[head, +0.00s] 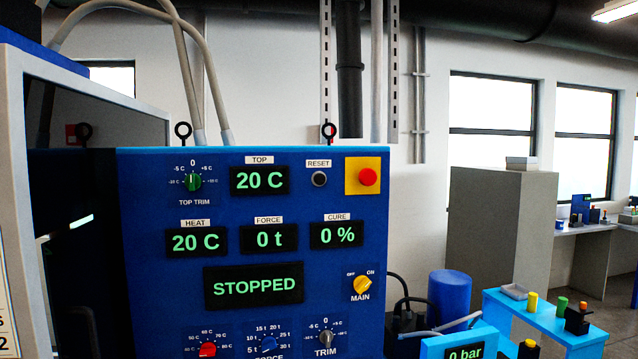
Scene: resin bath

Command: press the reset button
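The reset button (319,179) is a small dark round button with a pale ring. It sits under a white "RESET" label (319,163) in the upper right part of a blue control panel (150,240). A "TOP" display (260,180) reading 20 C is to its left. A red mushroom button on a yellow plate (351,190) is close to its right. A large display (254,287) below reads STOPPED. Neither of my grippers shows in the head view.
The panel also carries a yellow MAIN knob (363,286), a green top trim knob (193,181) and lower knobs cut by the frame. A blue bench (590,335) with small parts, a blue drum (449,298) and a grey cabinet (490,225) stand to the right.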

